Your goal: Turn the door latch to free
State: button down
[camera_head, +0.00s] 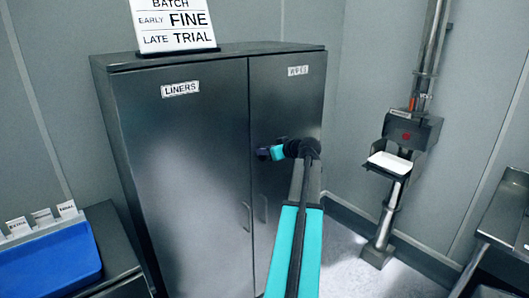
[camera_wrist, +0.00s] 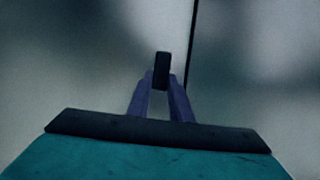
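The door latch (camera_wrist: 162,70) is a small dark upright bar in the wrist view, just left of the dark vertical door seam. My gripper (camera_wrist: 162,82) has its two purple-blue fingers on either side of the bar's lower part, apparently touching it; it looks shut on the latch. In the head view my gripper (camera_head: 263,153) is at the front of the grey metal cabinet (camera_head: 185,190), near the seam between its two doors. The latch cannot be made out there. Both doors look closed, labelled LINERS and WIPES.
A sign (camera_head: 173,24) stands on the cabinet. A blue tray (camera_head: 50,268) with label cards is on a bench at lower left. A steel column device (camera_head: 405,135) with a white tray (camera_head: 390,163) stands at right. A metal bench (camera_head: 510,215) is at the right edge.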

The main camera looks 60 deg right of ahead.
dwell(0.3)
jog(key=shift+d+b, duration=0.1)
jog(key=shift+b, duration=0.3)
jog(key=m+t+y+b, duration=0.1)
jog(key=m+y+b, duration=0.1)
jog(key=m, duration=0.2)
jog(key=d+f+m+t+y+b, duration=0.1)
jog(key=m+t+b, duration=0.1)
jog(key=m, duration=0.3)
jog(key=d+f+m+t+y+b, duration=0.1)
jog(key=m+t+y+b, duration=0.1)
jog(key=m, duration=0.2)
jog(key=shift+s+y, duration=0.3)
jog(key=shift+m, duration=0.3)
